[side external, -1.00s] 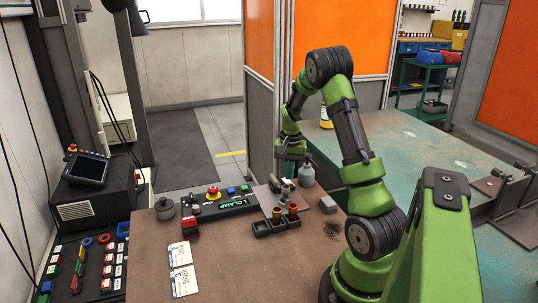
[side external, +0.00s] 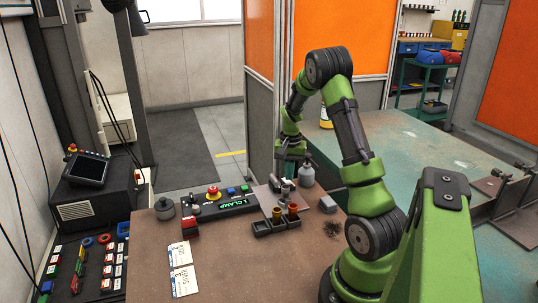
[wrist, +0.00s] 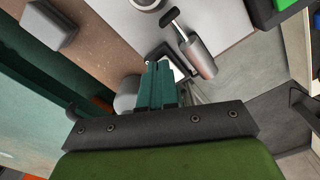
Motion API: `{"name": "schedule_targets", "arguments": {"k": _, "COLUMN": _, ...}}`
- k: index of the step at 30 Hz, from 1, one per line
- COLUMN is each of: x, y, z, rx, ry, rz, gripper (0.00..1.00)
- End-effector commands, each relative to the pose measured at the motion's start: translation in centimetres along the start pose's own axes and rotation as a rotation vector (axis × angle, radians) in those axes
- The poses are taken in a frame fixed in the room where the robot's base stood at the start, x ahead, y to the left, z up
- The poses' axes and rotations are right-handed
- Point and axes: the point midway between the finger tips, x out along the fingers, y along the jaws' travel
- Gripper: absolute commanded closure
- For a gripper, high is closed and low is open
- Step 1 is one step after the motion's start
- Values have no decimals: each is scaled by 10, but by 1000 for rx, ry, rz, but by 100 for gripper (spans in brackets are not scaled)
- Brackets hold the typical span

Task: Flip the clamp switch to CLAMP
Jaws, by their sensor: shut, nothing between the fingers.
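The control box (side external: 228,204) with a green lit CLAMP label stands at the back of the brown bench in the side view. Which small part is the clamp switch I cannot tell at this size. My gripper (side external: 284,177) points down to the right of the box, apart from it, above a metal plate with a toggle clamp (side external: 286,189). In the wrist view, my gripper's teal fingers (wrist: 157,72) are shut and empty, close to the clamp's grey handle (wrist: 196,54).
A dark tray (side external: 275,226) with copper-coloured parts stands in front of the plate. A grey bottle (side external: 306,174) and a grey block (side external: 328,204) are to its right. White cards (side external: 181,268) lie at the front left. The bench middle is clear.

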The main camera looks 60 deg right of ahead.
Motion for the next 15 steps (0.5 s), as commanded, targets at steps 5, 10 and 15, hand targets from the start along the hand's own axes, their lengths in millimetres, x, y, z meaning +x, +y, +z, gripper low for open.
{"name": "schedule_targets", "arguments": {"k": 5, "x": 3, "y": 0, "z": 0, "rx": 0, "ry": -1, "rz": 0, "gripper": 100}}
{"name": "schedule_targets", "arguments": {"k": 10, "x": 6, "y": 0, "z": 0, "rx": 0, "ry": 0, "rz": 0, "gripper": 100}}
{"name": "schedule_targets", "arguments": {"k": 15, "x": 8, "y": 0, "z": 0, "rx": 0, "ry": 0, "rz": -1, "gripper": 100}}
